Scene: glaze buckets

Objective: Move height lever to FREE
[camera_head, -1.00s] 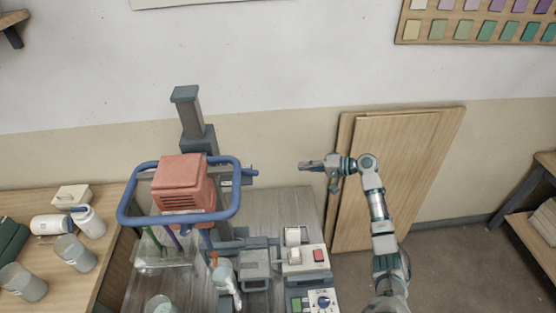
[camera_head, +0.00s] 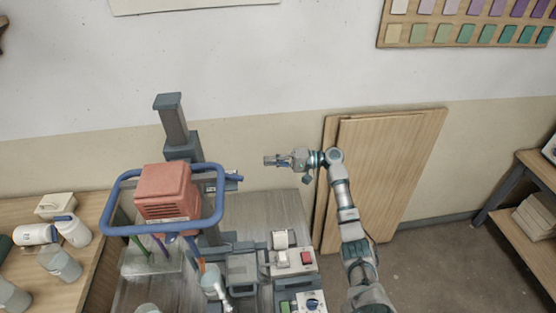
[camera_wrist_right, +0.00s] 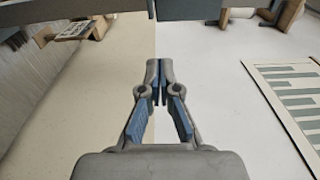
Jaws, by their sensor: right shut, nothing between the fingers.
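The mixer stands left of centre in the head view, with an orange-red motor housing (camera_head: 167,195), a blue ring guard (camera_head: 112,213) and a dark grey column (camera_head: 173,125). A short blue lever (camera_head: 233,177) sticks out to the right of the column carriage. My right gripper (camera_head: 267,160) is shut and empty, pointing left, a little above and right of the lever's end, apart from it. In the right wrist view its fingertips (camera_wrist_right: 160,64) meet, with the dark column (camera_wrist_right: 205,9) across the top and a printed label (camera_wrist_right: 74,29) at upper left.
Wooden boards (camera_head: 400,170) lean against the wall.

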